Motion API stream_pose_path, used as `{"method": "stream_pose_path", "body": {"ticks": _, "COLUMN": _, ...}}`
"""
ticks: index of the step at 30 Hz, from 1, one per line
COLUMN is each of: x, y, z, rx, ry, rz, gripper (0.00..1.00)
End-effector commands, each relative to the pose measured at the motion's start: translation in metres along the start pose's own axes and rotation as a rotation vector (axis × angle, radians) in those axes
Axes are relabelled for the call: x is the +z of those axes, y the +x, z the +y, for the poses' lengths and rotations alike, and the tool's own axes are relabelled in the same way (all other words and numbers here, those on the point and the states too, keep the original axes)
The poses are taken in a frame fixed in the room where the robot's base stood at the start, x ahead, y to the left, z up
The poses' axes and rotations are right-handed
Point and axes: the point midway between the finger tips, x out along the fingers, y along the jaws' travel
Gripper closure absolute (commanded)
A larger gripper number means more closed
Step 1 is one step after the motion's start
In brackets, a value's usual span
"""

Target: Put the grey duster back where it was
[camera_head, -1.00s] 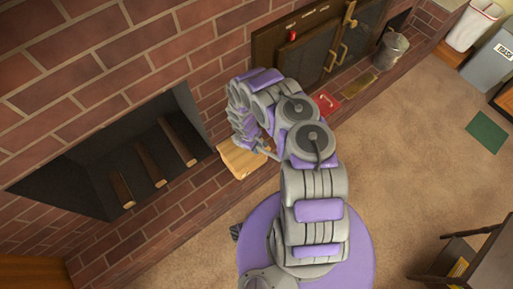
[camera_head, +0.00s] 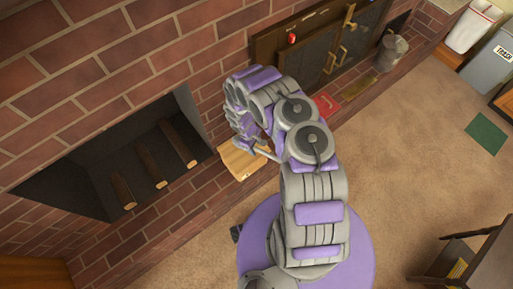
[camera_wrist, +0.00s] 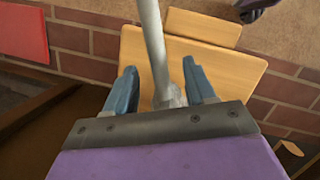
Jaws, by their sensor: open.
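A grey rod (camera_wrist: 152,35), which looks like the duster's handle, runs from the top edge of the wrist view down between my fingers. Its grey lower end (camera_wrist: 172,96) is over a light wooden board. My gripper (camera_wrist: 160,72) is open, with one blue finger on each side of the rod. I cannot tell whether either finger touches it. A thin grey piece, probably the same duster (camera_head: 264,153), sticks out beside my wrist in the head view, over the wooden board (camera_head: 236,166). The rest of the duster is hidden or out of frame.
A brick fireplace opening with several wooden bars (camera_head: 151,166) is at the left. A red object (camera_head: 326,104) and a metal bucket (camera_head: 391,52) lie along the brick ledge. A dark stand (camera_head: 485,258) is at lower right.

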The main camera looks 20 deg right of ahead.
Motion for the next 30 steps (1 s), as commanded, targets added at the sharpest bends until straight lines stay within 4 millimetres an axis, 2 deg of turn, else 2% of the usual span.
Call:
{"method": "stream_pose_path", "body": {"ticks": 1, "x": 0.0, "y": -0.015, "z": 0.002, "rx": 0.004, "ry": -0.002, "rz": 0.001, "gripper": 0.45}}
{"method": "stream_pose_path", "body": {"ticks": 9, "x": 0.0, "y": -0.069, "z": 0.001, "rx": 0.003, "ry": 0.0, "rz": 0.002, "gripper": 0.45}}
{"method": "stream_pose_path", "body": {"ticks": 17, "x": 0.0, "y": -0.093, "z": 0.001, "rx": 0.001, "ry": 0.002, "rz": 0.001, "gripper": 0.45}}
{"method": "stream_pose_path", "body": {"ticks": 20, "x": 0.003, "y": -0.105, "z": 0.007, "rx": 0.01, "ry": 0.015, "rz": -0.003, "gripper": 0.45}}
{"method": "stream_pose_path", "body": {"ticks": 23, "x": 0.015, "y": -0.127, "z": 0.019, "rx": 0.025, "ry": 0.047, "rz": -0.018, "gripper": 0.45}}
{"method": "stream_pose_path", "body": {"ticks": 30, "x": 0.058, "y": -0.214, "z": 0.05, "rx": 0.07, "ry": 0.184, "rz": -0.051, "gripper": 0.45}}
